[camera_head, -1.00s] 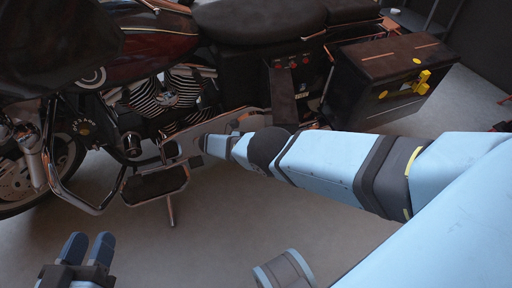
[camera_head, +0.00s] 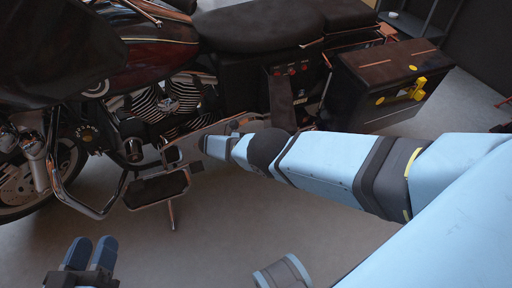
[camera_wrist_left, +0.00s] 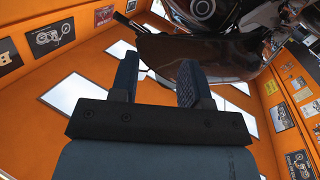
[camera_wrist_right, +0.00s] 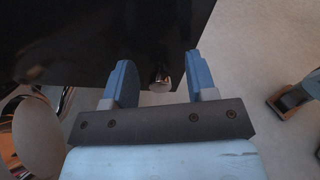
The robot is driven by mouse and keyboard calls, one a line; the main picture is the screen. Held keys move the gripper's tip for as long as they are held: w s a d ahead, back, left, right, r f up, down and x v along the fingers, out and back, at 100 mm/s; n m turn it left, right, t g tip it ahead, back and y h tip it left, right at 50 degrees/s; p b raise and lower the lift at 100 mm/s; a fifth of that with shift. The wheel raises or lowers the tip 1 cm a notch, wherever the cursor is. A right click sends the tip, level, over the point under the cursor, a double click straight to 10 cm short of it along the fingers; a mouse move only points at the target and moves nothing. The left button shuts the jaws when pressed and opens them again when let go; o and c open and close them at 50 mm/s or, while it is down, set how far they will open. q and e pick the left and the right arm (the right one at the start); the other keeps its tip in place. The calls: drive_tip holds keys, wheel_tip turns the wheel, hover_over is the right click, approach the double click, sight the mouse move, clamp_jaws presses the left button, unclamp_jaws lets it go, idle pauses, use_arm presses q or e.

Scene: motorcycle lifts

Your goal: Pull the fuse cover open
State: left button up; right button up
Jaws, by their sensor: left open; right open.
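The fuse compartment with red knobs (camera_head: 292,70) is in the motorcycle's side below the seat, in the head view. A dark panel (camera_head: 283,98), which looks like the fuse cover, stands out from it just above my right forearm. My right arm crosses in front of the lower bike; its fingers are not clear in the head view. In the right wrist view my right gripper (camera_wrist_right: 160,65) is open and empty, near a large dark surface. My left gripper (camera_head: 90,252) is open and empty at the lower left, apart from the bike; it also shows in the left wrist view (camera_wrist_left: 157,78).
A dark side case (camera_head: 375,95) with a yellow latch sits at the bike's rear. The chrome crash bar (camera_head: 75,195) and footboard (camera_head: 158,190) stick out at the left. Open grey floor (camera_head: 210,225) lies in front of the bike.

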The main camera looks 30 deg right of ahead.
use_arm(q)
wheel_tip(320, 180, up, 8)
drive_tip(key=n+t+p, duration=0.1)
drive_tip(key=t+p, duration=0.2)
drive_tip(key=p, duration=0.3)
drive_tip(key=s+a+f+g+y+p, duration=0.3)
drive_tip(key=a+f+g+y+p, duration=0.2)
drive_tip(key=f+p, duration=0.5)
drive_tip(key=shift+a+f+g, duration=0.7)
drive_tip(key=shift+a+f, duration=0.05)
drive_tip(key=shift+f, duration=0.1)
drive_tip(key=shift+s+f, duration=0.1)
